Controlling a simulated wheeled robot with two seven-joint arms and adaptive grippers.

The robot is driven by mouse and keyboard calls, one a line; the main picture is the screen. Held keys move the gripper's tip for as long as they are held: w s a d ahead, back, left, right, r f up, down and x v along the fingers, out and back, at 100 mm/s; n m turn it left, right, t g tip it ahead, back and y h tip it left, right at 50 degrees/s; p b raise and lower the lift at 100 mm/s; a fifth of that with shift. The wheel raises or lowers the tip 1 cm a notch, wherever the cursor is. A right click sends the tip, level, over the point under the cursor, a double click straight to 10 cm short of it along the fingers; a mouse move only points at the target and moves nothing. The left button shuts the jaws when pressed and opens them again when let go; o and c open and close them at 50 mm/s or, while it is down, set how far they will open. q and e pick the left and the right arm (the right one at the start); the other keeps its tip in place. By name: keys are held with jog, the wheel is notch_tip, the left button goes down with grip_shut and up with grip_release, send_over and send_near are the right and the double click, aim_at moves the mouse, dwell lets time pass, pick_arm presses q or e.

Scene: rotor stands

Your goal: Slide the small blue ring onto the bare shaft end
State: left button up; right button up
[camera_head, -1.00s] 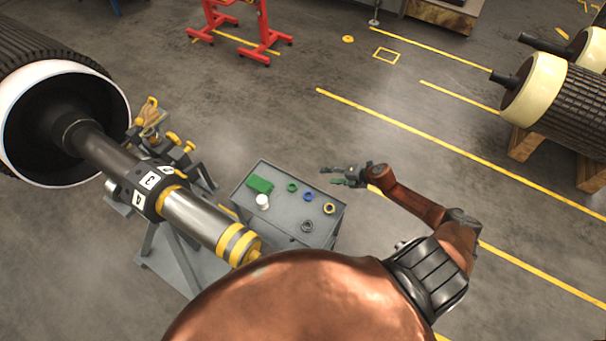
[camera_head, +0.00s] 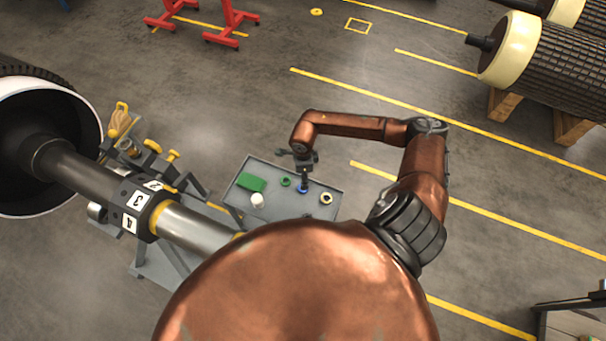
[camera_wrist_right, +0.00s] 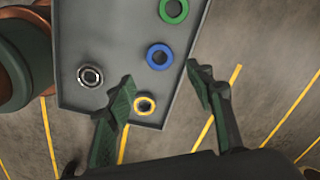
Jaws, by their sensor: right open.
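The small blue ring (camera_head: 303,189) lies flat on a grey tray table (camera_head: 332,182). My right gripper (camera_head: 304,182) points down over it, partly covering it. In the right wrist view the blue ring (camera_wrist_right: 149,61) lies below and just beyond the gap between the fingertips. The right gripper (camera_wrist_right: 160,72) is open with nothing between its fingers. A thick grey shaft (camera_head: 190,228) with a numbered black collar runs from the large white-rimmed rotor. Its near end is hidden behind my copper-coloured body. My left gripper is not in view.
A dark ring (camera_wrist_right: 90,76) shows in the wrist view. Yellow clamps (camera_head: 172,157) stand beside the shaft. Open floor lies beyond the tray.

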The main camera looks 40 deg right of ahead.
notch_tip(320, 180, down, 8)
jog(key=b, duration=0.5)
jog(key=shift+r, duration=0.2)
jog(key=shift+f+b, duration=0.35)
jog(key=shift+f, duration=0.15)
jog(key=shift+c, duration=0.5)
